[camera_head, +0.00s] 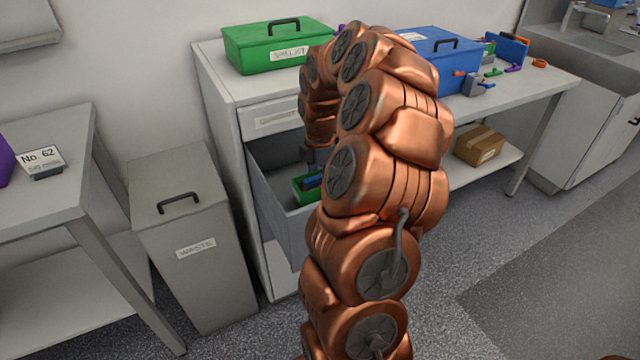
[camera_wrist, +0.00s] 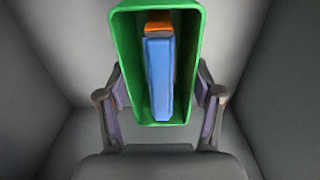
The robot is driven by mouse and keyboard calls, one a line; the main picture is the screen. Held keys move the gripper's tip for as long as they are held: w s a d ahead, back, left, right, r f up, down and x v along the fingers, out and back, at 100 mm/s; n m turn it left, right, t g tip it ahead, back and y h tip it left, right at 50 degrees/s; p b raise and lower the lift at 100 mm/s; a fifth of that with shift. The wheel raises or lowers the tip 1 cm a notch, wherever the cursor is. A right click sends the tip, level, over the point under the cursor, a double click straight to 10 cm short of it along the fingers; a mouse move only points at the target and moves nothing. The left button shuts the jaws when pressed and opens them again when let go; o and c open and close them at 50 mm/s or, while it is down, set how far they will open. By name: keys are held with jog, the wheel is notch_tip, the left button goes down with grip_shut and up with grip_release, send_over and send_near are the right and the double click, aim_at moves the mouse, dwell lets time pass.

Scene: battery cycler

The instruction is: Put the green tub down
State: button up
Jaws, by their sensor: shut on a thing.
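The green tub (camera_wrist: 125,60) is an open, narrow box, seen from above in the wrist view. A blue block (camera_wrist: 158,78) and an orange piece (camera_wrist: 158,28) lie inside it. My gripper (camera_wrist: 160,95) is shut on the tub, one finger against each long side. In the head view the tub (camera_head: 300,194) shows inside the open grey drawer (camera_head: 275,190), partly hidden by my arm. Grey drawer walls surround the tub in the wrist view. I cannot tell whether its base touches the drawer floor.
A green lidded box (camera_head: 250,50) and a blue lidded box (camera_head: 425,60) stand on the worktop above the drawer. A grey waste bin (camera_head: 190,250) stands left of the drawer. A cardboard box (camera_head: 480,146) sits on the lower shelf at right.

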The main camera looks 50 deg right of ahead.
jog(key=shift+f, duration=0.85)
jog(key=shift+f, duration=0.15)
jog(key=o, duration=1.4)
jog(key=shift+o, duration=0.2)
notch_tip(320, 180, up, 11)
jog(key=shift+r, duration=0.15)
jog(key=shift+a+r, duration=0.1)
jog(key=shift+r, duration=0.4)
